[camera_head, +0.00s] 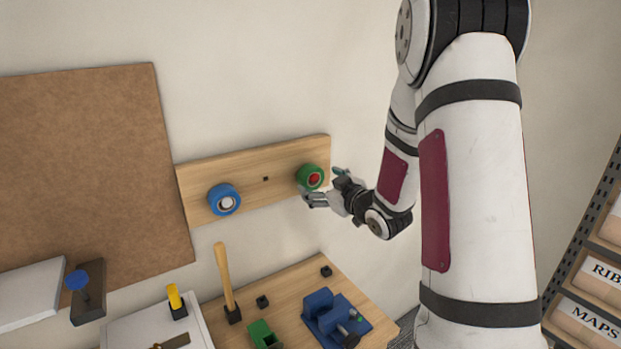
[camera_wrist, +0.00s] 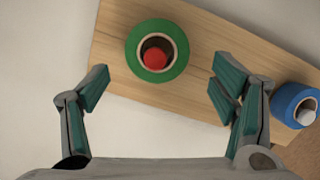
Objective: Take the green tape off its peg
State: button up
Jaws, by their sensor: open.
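The green tape (camera_head: 303,181) hangs around a peg with a red end (camera_head: 314,179) on a wooden board (camera_head: 265,160) fixed to the wall. In the wrist view the green tape (camera_wrist: 141,68) is ahead of my gripper, with the red peg end (camera_wrist: 155,57) inside its ring. My gripper (camera_head: 326,184) is beside the tape, at its right in the head view. In the wrist view the fingers of my gripper (camera_wrist: 160,88) are spread wide with nothing between them. The tape appears just beyond the fingertips; I cannot tell any contact.
A blue tape (camera_head: 214,200) hangs on a white-ended peg left of the green one. Below is a wooden bench (camera_head: 290,285) with a blue vise (camera_head: 336,317), a green block (camera_head: 262,335) and an upright wooden handle (camera_head: 224,275). A shelf with labelled boxes (camera_head: 588,322) stands at right.

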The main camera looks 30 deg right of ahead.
aim_at(314, 178)
jog(key=w, duration=0.5)
jog(key=shift+d+f+p, duration=0.15)
jog(key=shift+f+p, duration=0.1)
jog(key=shift+p, duration=0.1)
jog(key=c, duration=1.3)
